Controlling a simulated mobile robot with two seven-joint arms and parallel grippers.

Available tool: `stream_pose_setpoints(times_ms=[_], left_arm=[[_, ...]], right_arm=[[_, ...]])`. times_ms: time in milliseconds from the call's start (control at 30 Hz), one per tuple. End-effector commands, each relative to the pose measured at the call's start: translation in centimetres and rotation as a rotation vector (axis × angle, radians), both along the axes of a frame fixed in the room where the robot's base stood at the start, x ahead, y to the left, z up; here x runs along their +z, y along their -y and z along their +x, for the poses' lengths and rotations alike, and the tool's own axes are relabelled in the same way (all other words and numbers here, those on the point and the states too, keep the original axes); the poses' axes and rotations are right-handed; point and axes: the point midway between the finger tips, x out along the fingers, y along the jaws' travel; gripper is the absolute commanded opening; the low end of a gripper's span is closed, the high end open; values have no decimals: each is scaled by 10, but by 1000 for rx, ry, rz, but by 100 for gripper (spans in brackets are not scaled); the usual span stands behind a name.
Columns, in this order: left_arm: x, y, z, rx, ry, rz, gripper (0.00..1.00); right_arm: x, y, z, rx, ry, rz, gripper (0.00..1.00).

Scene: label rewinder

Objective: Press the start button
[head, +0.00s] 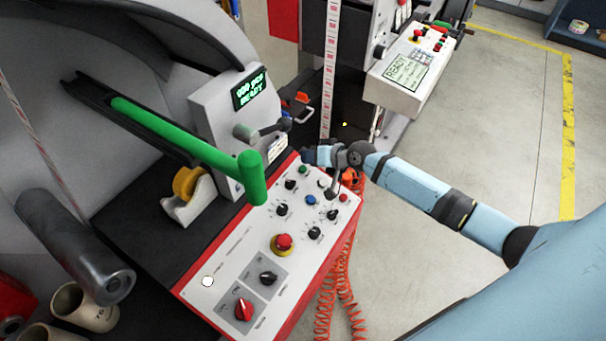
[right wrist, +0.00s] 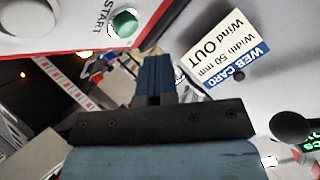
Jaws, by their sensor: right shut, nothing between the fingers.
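The start button is a green round button (right wrist: 124,23) with the word START beside it, at the top of the right wrist view. In the head view the green button (head: 303,170) sits near the far end of the white-topped red control panel (head: 232,262). My right gripper (head: 308,156) is shut and empty, close to the panel's far edge and just beyond the green button. In the right wrist view its closed blue fingers (right wrist: 154,72) point up the picture, to the lower right of the button; they appear apart from it. My left gripper is not in view.
The panel also carries a red emergency stop (head: 283,243), several black knobs and a blue button (head: 311,200). A green lever (head: 190,145) reaches over the panel's left side. Orange coiled cables (head: 345,270) hang at the right.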

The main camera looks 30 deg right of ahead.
Motion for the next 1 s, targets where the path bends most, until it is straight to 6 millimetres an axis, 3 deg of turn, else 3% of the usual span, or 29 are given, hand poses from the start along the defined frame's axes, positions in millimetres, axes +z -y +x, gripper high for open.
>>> stream_pose_setpoints(times_ms=[33,133,1000], left_arm=[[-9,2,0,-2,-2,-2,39],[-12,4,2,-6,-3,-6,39],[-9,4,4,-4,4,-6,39]], right_arm=[[-9,-1,2,-1,1,0,0],[-14,-1,3,0,1,-1,0],[-14,-2,3,0,0,-1,0]])
